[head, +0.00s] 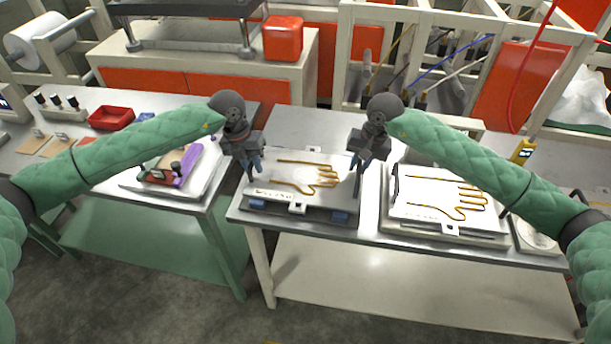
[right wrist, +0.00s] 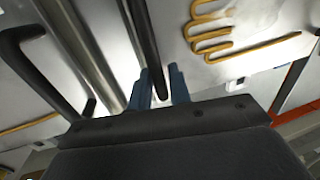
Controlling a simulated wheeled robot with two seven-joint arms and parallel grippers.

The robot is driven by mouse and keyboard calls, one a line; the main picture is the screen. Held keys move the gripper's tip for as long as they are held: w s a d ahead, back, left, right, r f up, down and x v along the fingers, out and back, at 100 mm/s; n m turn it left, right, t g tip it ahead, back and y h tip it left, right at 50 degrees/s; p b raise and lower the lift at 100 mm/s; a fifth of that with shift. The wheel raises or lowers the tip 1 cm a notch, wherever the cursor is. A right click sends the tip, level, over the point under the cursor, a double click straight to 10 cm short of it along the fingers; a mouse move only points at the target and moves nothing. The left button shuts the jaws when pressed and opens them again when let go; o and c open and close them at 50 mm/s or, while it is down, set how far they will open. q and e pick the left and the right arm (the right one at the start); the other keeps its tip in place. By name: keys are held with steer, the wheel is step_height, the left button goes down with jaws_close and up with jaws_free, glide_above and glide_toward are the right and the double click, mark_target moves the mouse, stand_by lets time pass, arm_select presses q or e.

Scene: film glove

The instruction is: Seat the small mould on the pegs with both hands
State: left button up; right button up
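The small mould (head: 290,170), a pale plate with a yellow-brown hand outline, lies between my two grippers at the middle table's left half. Blue blocks (head: 339,216) show under its front edge. A dark bar handle (head: 357,182) stands at its right side. My right gripper (head: 366,160) is over this side; in the right wrist view its blue fingers (right wrist: 161,85) straddle the bar (right wrist: 145,40), with a slight gap on one side. My left gripper (head: 252,165) points down at the mould's left edge. Its hold there is too small to tell. The pegs are hidden.
A larger mould with a hand outline (head: 420,208) lies on a grey base to the right. A purple item (head: 188,166) rests on a tray on the left table. A red bin (head: 111,118) stands farther left. A white frame rack (head: 412,17) stands behind.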

arm_select(q)
jaws_close()
steer(key=shift+r, duration=0.1)
stand_by(1.2)
